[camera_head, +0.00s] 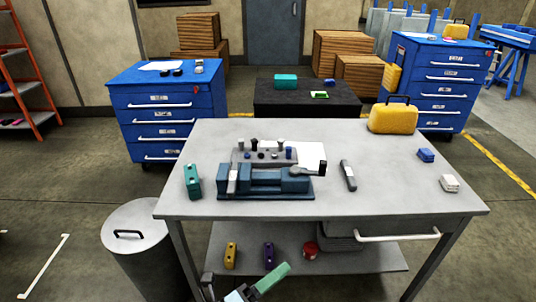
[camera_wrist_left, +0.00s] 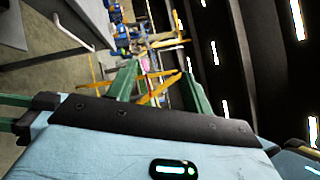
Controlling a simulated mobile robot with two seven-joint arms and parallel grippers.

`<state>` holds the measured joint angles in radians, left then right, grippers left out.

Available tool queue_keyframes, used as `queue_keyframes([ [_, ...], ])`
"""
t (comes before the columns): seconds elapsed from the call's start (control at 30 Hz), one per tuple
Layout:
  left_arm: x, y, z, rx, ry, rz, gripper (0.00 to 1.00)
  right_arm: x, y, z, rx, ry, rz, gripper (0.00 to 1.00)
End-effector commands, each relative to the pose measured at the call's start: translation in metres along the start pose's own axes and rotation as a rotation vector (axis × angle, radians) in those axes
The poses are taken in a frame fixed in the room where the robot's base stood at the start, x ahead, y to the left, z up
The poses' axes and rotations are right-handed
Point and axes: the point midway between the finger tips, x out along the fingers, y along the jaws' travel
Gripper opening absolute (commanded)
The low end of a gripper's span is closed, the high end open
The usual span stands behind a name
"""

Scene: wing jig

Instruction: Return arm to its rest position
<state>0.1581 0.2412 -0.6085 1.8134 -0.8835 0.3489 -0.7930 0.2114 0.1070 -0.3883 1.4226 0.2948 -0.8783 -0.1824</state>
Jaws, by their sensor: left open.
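My left gripper (camera_head: 275,278) shows at the bottom of the head view, in front of the grey workbench and low beside its lower shelf. Its green fingers also show in the left wrist view (camera_wrist_left: 160,85), spread apart with nothing between them. The wrist view is turned sideways, and the bench's legs and edge (camera_wrist_left: 75,25) show at its upper left. The blue jig (camera_head: 265,182) sits on the bench top, well apart from the gripper. My right gripper is in neither view.
The workbench top (camera_head: 400,195) holds a teal block (camera_head: 192,180), a grey-black tool (camera_head: 348,175), a yellow case (camera_head: 393,117) and small blue and white blocks. The lower shelf (camera_head: 375,262) holds several small parts. A lidded bin (camera_head: 130,228) stands at left. Blue cabinets (camera_head: 165,110) stand behind.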

Motion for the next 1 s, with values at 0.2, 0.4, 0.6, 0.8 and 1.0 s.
queue_keyframes([
  [0.2,-0.084,0.063,0.015,-0.657,-0.396,0.188,0.51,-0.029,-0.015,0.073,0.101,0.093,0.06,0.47],
  [0.4,-0.189,0.119,-0.006,-1.215,-0.796,0.317,0.51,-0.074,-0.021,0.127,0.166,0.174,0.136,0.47],
  [0.6,-0.288,0.146,-0.051,-1.641,-1.172,0.381,0.51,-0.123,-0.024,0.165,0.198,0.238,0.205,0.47],
  [0.8,-0.336,0.15,-0.08,-1.832,-1.373,0.394,0.51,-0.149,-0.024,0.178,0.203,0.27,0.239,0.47],
  [1.0,-0.342,0.15,-0.084,-1.861,-1.403,0.394,0.51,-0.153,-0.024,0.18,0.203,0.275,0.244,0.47],
])
